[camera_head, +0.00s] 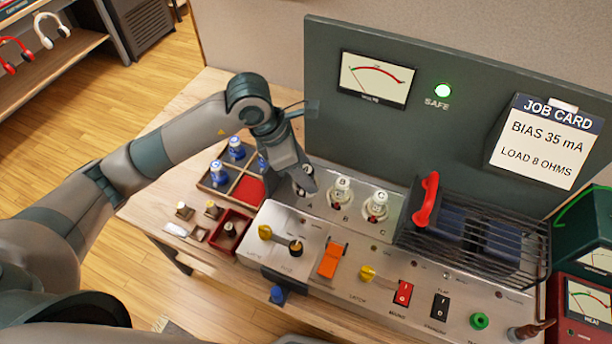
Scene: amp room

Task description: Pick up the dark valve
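My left gripper (303,178) reaches in from the left and points down at the leftmost valve socket on the amp's metal top. A valve (304,188) at that socket, marked A, is mostly hidden by the gripper, so I cannot tell how dark it is. Whether the fingers are open or closed around it is also hidden. Two clear glass valves, one at B (342,190) and one at C (377,204), stand upright to the right with lit-looking glass. My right gripper is not in view.
A divided wooden tray (222,190) with blue-based valves and a red compartment lies left of the amp. A red box (230,230) and small parts sit in front of it. A black cage with a red handle (427,200) stands right.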

